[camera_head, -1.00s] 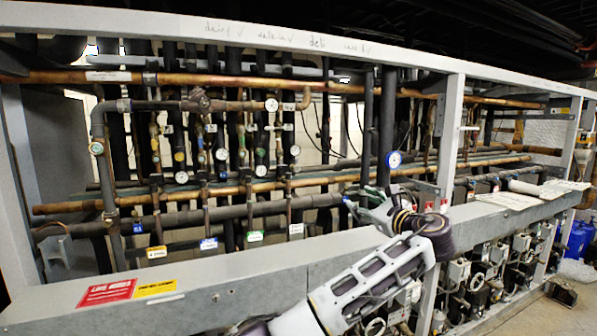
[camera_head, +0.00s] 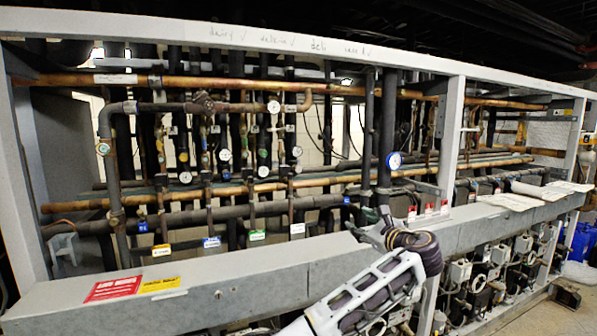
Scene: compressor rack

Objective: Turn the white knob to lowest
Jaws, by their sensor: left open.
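I cannot single out a white knob in the head view; it may be hidden or too small to tell. Three small red-and-white parts (camera_head: 428,209) stand on the grey ledge (camera_head: 255,285), beside the upright post. My left gripper (camera_head: 368,224) is open and appears empty, over the ledge just left of these parts. Its fingers are small and dark, so I cannot tell whether they touch anything. My left arm comes up from the bottom edge and hides part of the ledge. My right gripper is not in view.
Copper pipes (camera_head: 110,201) and dark vertical pipes with several round gauges fill the rack behind the ledge. Papers (camera_head: 510,201) lie on the ledge further right.

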